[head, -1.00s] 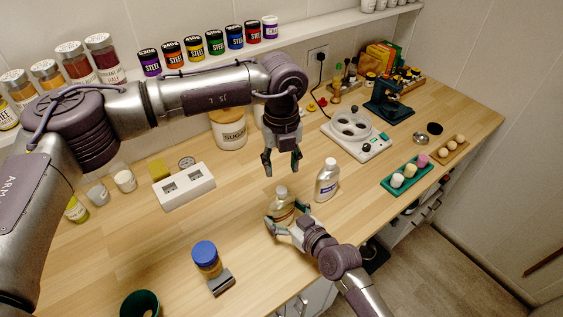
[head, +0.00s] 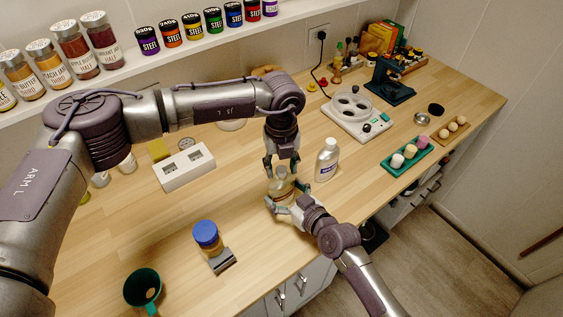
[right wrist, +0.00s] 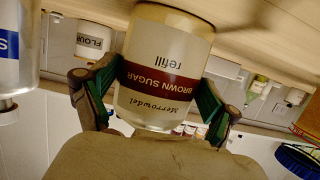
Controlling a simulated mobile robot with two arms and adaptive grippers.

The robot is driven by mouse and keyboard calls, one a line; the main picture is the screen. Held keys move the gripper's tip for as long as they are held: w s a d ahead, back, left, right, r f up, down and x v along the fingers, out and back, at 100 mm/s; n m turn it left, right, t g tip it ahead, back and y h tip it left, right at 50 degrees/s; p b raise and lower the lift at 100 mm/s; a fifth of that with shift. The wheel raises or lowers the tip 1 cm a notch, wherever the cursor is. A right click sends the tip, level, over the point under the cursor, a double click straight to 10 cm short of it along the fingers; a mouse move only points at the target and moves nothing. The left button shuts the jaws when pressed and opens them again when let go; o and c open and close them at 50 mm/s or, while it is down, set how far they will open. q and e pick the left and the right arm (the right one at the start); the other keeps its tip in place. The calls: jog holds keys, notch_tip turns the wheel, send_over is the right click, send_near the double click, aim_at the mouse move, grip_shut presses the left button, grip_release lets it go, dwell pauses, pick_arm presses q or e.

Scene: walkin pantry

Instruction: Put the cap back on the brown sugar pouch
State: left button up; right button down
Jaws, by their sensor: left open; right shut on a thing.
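The brown sugar pouch (head: 280,190) stands near the front of the wooden counter, with a pale top piece (head: 281,172). I cannot tell whether that piece is the cap or a bare spout. In the right wrist view the pouch (right wrist: 165,60) appears upside down, its brown band reading "BROWN SUGAR". My right gripper (head: 288,199) is shut on its body, with green pads on both sides. My left gripper (head: 280,166) is open and points down, its fingers around or just above the top piece. I cannot tell whether they touch it. No separate cap is clearly identifiable.
A white bottle (head: 326,160) stands close to the right of the pouch. A blue-lidded jar (head: 207,237) and green cup (head: 142,287) are front left. A white socket block (head: 185,168) and white appliance (head: 357,115) stand farther back. The counter between jar and pouch is clear.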

pick_arm(q)
jog(key=shift+c, duration=0.3)
grip_shut()
jog(key=m, duration=1.1)
jog(key=shift+m, duration=0.3)
jog(key=m, duration=1.3)
jog(key=shift+o, duration=1)
grip_release()
notch_tip(320, 180, up, 12)
